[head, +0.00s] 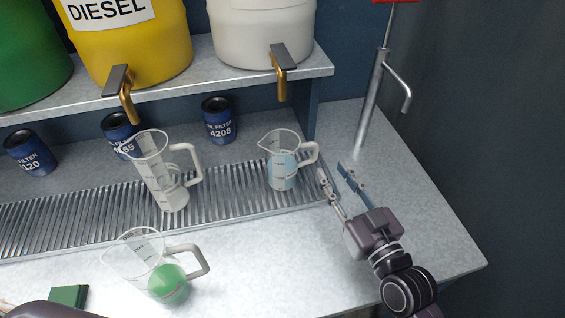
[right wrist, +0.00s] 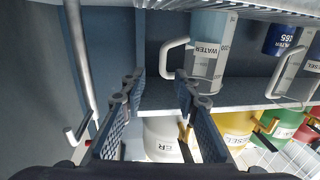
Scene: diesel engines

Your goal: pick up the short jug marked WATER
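The short clear jug (head: 282,172) holds pale blue liquid and stands upright at the right end of the drain grate in the head view. Its label reads WATER in the right wrist view (right wrist: 207,52), where the picture is upside down. Its white handle (head: 309,150) points right, towards my right gripper. My right gripper (head: 331,172) is open and empty. Its fingers are just right of the jug, near the handle, and appear apart from it. The right wrist view shows the gap between its fingers (right wrist: 160,82).
A taller clear jug (head: 160,180) stands left on the grate (head: 230,192). A jug with green liquid (head: 168,284) stands at the front. Blue filter cans (head: 219,122) line the back under a shelf (head: 315,66) with tapped drums. A metal post (head: 372,100) with a lever rises behind my gripper.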

